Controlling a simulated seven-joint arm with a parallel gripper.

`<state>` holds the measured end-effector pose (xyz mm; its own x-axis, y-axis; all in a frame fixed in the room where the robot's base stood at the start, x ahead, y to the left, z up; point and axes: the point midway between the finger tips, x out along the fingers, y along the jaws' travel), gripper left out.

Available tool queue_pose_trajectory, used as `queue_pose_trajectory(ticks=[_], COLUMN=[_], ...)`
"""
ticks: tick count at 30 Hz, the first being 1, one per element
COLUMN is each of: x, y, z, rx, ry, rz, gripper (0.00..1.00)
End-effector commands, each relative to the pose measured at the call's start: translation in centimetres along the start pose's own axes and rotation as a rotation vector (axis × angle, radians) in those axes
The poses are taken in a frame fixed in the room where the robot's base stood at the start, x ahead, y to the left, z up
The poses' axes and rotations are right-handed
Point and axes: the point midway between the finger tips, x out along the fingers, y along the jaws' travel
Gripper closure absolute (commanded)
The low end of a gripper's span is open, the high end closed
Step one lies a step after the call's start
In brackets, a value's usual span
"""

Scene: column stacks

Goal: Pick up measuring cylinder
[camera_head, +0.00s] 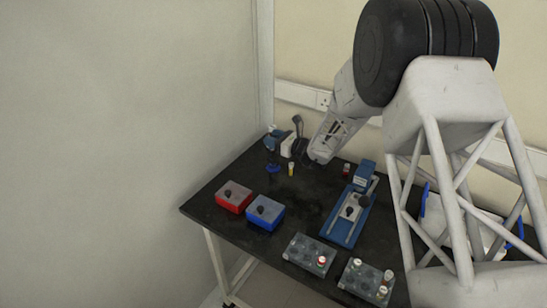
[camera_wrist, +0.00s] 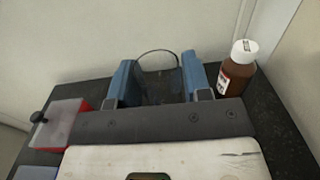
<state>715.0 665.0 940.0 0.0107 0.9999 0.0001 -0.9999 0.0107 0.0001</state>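My gripper (camera_wrist: 159,80) has two blue fingers standing well apart. Between them is a clear, see-through vessel, which looks like the measuring cylinder (camera_wrist: 158,53); its thin curved rim shows between the fingertips. I cannot tell whether the fingers press on its sides or leave a small gap. In the head view, my gripper (camera_head: 273,142) is low at the table's far left corner. A blue foot, apparently the measuring cylinder's base (camera_head: 273,169), shows below the fingers on the black table. The clear body hardly shows in that view.
A brown bottle (camera_wrist: 238,68) with a white cap stands close to the right finger. A red box (camera_head: 234,203), a blue box (camera_head: 265,219), a blue device (camera_head: 343,227) and clear racks (camera_head: 308,255) stand on the black table (camera_head: 300,205). Walls are close behind.

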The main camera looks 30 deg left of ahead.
Motion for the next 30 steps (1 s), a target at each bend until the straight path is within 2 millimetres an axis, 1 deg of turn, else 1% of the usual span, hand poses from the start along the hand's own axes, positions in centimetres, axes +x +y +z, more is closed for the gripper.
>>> queue_pose_trajectory(ticks=[1,6,8,9,20,26,30], x=[0.0,0.0,0.0,0.0,0.0,0.0,0.0], y=[0.0,0.0,0.0,0.0,0.0,0.0,0.0], z=[0.0,0.0,0.0,0.0,0.3,1.6,3.1], rx=[0.0,0.0,0.0,0.0,-0.001,-0.002,-0.002], ry=[0.0,0.0,0.0,0.0,-0.001,-0.002,-0.001], rz=[0.0,0.0,0.0,0.0,0.0,0.0,0.0], gripper=[0.63,0.89,0.98,1.0,1.0,1.0,1.0])
